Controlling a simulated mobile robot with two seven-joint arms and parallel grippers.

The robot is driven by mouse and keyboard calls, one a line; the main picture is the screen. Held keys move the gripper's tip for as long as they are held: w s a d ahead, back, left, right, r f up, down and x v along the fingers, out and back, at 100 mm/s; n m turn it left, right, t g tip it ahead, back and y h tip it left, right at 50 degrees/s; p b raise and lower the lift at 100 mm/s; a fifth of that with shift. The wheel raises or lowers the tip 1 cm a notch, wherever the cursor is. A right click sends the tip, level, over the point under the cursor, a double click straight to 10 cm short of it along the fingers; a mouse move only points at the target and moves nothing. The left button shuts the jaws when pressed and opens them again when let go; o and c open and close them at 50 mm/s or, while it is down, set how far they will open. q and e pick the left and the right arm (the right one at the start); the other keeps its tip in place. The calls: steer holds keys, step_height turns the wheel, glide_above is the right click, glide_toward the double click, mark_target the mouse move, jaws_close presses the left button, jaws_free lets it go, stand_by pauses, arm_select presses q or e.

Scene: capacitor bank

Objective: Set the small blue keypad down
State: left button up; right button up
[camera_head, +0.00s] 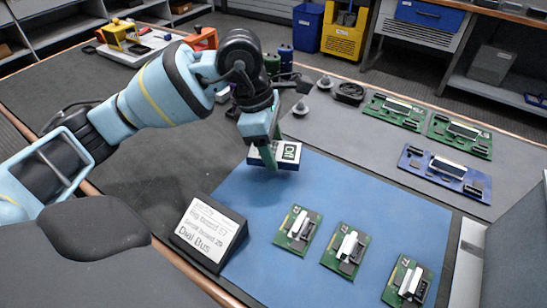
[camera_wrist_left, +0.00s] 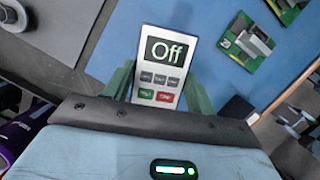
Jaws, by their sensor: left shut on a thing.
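The small keypad (camera_head: 289,154) is in my left gripper (camera_head: 266,154), over the far left edge of the blue mat (camera_head: 345,190). In the left wrist view the keypad (camera_wrist_left: 163,75) has a white face, a dark display reading "Off", grey keys, and a green and a red key. The green fingers of my left gripper (camera_wrist_left: 158,92) close on its two sides. In the head view the keypad is tilted, with a blue side edge. I cannot tell whether its underside touches the mat. My right gripper is not in view.
Several green circuit boards (camera_head: 346,249) lie along the mat's near side. A sign (camera_head: 209,234) stands at its near left corner. Two green boards (camera_head: 394,111) and a blue board (camera_head: 445,172) lie on the grey surface beyond. The mat's middle is clear.

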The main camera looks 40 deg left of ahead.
arm_select(q)
steer(key=shift+f+b, duration=0.4)
steer(key=shift+f, duration=1.35)
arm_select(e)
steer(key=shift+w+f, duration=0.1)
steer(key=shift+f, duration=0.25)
arm_select(q)
steer(key=shift+f, duration=0.2)
steer(key=o, duration=0.9)
steer(key=shift+o, duration=0.6)
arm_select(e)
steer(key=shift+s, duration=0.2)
arm_select(q)
steer(key=shift+r, duration=0.45)
steer(key=p+v, duration=0.2)
steer(key=v, duration=0.9)
steer(key=shift+r, duration=0.25)
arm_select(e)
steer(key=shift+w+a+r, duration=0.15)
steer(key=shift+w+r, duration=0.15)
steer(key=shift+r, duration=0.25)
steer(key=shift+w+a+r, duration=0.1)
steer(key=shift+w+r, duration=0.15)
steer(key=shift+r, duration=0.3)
